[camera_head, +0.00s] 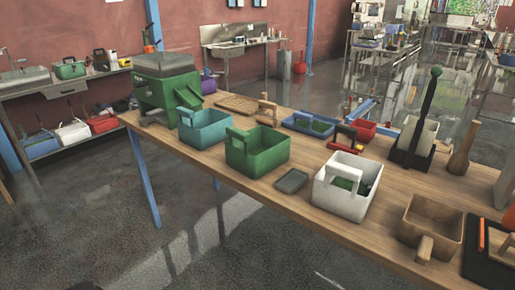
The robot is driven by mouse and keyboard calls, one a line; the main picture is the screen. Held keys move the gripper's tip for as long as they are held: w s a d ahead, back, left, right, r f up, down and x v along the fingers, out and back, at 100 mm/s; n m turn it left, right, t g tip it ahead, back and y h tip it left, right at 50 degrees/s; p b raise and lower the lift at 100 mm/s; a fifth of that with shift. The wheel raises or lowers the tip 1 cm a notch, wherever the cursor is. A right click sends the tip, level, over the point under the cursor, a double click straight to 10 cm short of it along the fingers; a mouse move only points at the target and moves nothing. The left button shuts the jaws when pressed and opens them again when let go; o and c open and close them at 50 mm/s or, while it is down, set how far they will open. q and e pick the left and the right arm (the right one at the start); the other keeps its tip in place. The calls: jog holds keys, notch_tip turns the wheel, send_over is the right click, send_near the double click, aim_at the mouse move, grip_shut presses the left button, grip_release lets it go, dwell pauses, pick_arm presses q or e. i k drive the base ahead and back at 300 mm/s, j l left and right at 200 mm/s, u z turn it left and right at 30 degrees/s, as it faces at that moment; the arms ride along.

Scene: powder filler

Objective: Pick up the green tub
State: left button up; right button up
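The green tub (268,160) stands upright near the front edge of the long wooden table, left of the middle of the picture. It is an open box with a green handle loop rising at its left side. A light blue tub (210,133) of similar shape stands to its left, and a white tub (340,199) with something green inside stands to its right. Nothing is touching the green tub that I can see. Neither of my grippers is in view.
A small dark grey tray (291,181) lies between the green and white tubs. A green machine (165,85) stands at the table's left end. A wooden tub (432,219), a blue tray (308,124) and a dark holder (412,154) occupy the table's right and back. Open floor lies in front.

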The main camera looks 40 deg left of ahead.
aim_at(256, 151)
jog(key=u, duration=1.25)
jog(key=i+j+u, duration=0.1)
jog(key=i+u, duration=0.15)
